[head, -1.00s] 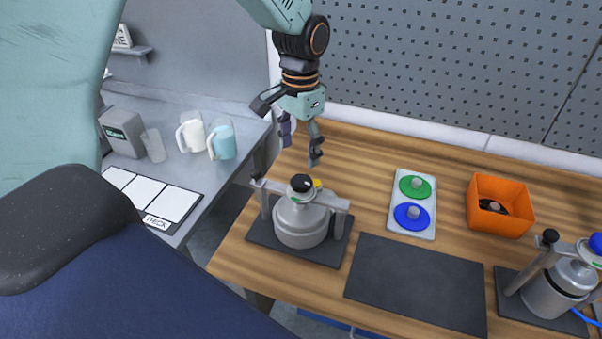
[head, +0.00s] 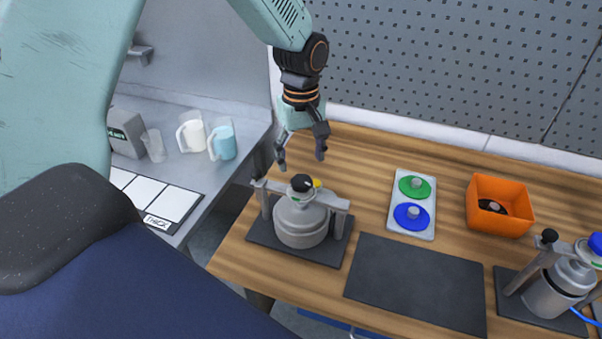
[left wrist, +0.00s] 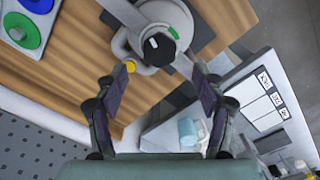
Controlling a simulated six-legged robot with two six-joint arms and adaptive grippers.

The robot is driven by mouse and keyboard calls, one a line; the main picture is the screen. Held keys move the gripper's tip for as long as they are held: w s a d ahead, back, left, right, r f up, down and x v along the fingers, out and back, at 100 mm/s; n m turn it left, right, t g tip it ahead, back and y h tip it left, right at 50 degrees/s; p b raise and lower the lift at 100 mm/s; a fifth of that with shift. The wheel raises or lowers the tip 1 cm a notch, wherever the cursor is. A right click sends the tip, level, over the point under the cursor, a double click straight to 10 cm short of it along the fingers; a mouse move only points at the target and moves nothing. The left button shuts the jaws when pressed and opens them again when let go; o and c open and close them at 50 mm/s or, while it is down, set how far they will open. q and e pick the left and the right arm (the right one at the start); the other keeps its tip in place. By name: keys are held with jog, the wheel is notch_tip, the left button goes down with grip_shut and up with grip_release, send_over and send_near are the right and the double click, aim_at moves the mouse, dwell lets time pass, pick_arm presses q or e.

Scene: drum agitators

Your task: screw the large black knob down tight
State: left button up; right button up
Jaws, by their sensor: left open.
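The large black knob (head: 302,183) sits on top of a grey metal vessel (head: 300,222) held in a clamp frame with a crossbar, on a dark mat at the left of the wooden bench. In the left wrist view the knob (left wrist: 158,46) shows a white line on its top and lies beyond the fingertips, near the middle. My left gripper (head: 301,160) is open and empty, pointing down just above and behind the knob, apart from it. Its two fingers also show in the left wrist view (left wrist: 163,73), spread wide. My right gripper is not in view.
A tray (head: 429,227) with a green and a blue disc, an orange bin (head: 488,222) with a dark part inside, and a second clamped vessel (head: 553,288) stand to the right. A bare dark mat (head: 415,285) lies in front. Mugs (head: 222,142) stand on the grey side counter.

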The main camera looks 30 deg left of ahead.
aim_at(301, 179)
pick_arm(q)
notch_tip(301, 179, down, 5)
jog(key=shift+w+r+p, duration=0.1)
jog(key=shift+p, duration=0.25)
jog(key=shift+f, duration=0.45)
jog(key=c, duration=1.1)
jog(key=shift+c, duration=0.2)
